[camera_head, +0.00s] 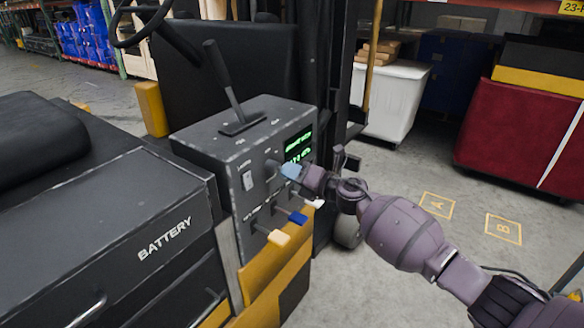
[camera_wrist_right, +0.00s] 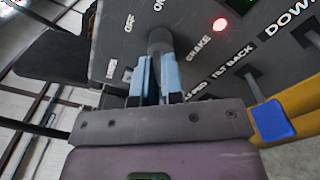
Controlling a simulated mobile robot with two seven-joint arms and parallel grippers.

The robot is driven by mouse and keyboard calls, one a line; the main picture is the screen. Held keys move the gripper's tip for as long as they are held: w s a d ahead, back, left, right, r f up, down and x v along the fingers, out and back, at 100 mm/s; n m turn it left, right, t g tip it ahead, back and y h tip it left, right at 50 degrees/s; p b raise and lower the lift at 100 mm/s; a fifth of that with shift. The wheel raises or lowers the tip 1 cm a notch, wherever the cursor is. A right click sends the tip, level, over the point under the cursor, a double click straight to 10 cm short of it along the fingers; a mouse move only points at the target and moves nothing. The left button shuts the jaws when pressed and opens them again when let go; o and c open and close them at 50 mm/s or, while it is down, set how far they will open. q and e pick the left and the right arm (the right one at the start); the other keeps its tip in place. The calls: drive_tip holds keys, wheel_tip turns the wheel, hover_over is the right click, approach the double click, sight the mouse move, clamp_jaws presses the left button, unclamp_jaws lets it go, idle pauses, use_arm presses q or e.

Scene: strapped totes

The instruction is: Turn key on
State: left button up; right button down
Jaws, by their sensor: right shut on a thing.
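The key (camera_wrist_right: 159,41) shows as a dark grey round piece on the forklift's grey control box (camera_head: 217,170). My right gripper (camera_head: 289,171) is at the front face of the box, below the lit green display. In the right wrist view its light blue fingers (camera_wrist_right: 158,76) are shut on the key. The fingers hide part of the key, so its exact turn is hard to read. Small white lettering, including OFF, stands to the left of the key. My left gripper is not in view.
A red lamp (camera_wrist_right: 220,25) glows near the BRAKE label. A tall lever (camera_head: 223,82) stands on the box. The battery cover (camera_head: 110,215) is at left; open floor lies at right.

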drive_tip(key=shift+m+p, duration=0.4)
drive_tip(key=shift+m, duration=0.4)
drive_tip(key=c, duration=1.2)
unclamp_jaws()
drive_tip(key=shift+c, duration=0.2)
drive_tip(key=v, duration=1.1)
